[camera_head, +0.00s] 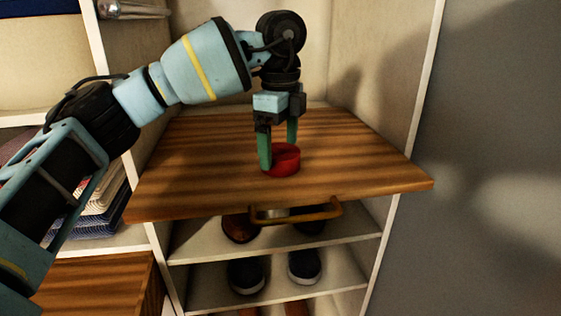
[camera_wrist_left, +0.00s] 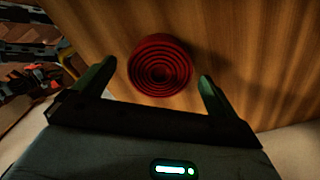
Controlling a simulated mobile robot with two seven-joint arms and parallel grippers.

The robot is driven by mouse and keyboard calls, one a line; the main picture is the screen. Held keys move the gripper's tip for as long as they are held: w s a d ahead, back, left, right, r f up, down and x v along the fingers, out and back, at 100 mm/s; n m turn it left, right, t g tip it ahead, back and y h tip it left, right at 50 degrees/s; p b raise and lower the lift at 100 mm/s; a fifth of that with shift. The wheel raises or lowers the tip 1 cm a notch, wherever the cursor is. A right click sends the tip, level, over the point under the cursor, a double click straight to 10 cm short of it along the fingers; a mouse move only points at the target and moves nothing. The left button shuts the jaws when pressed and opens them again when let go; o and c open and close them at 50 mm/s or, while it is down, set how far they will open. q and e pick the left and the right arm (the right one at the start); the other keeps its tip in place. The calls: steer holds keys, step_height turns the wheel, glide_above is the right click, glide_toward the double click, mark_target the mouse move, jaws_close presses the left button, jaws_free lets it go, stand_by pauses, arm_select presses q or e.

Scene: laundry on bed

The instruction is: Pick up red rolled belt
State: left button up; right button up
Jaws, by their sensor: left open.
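The red rolled belt (camera_head: 286,160) lies on the wooden board (camera_head: 350,165), a flat surface with a handle at its front. In the left wrist view the belt (camera_wrist_left: 160,65) shows as a coiled spiral seen from above. My left gripper (camera_head: 279,150) points down over the belt with its green fingers open. In the left wrist view the fingers of my left gripper (camera_wrist_left: 155,85) stand apart, one toward each side of the belt, which lies a little beyond their tips. I cannot tell whether either finger touches it. My right gripper is not in view.
A brown handle (camera_head: 296,215) sticks out at the board's front edge. Shelves below hold several shoes (camera_head: 247,275). Folded clothes (camera_head: 100,210) lie on shelves at the left. A grey wall (camera_head: 490,150) stands at the right. The board around the belt is clear.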

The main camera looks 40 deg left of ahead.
arm_select(q)
steer(key=shift+f, duration=0.45)
steer(key=c, duration=1.2)
steer(key=shift+r, duration=0.2)
step_height(320, 180, up, 3)
steer(key=shift+r+p, duration=0.15)
steer(key=shift+p, duration=0.15)
steer(key=s+d, duration=0.1)
steer(key=s, duration=0.4)
steer(key=s+d+r, duration=0.1)
steer(key=s, duration=0.4)
steer(key=s+d+p, duration=0.1)
steer(key=s, duration=0.4)
steer(key=shift+s+r, duration=0.2)
steer(key=shift+s, duration=0.2)
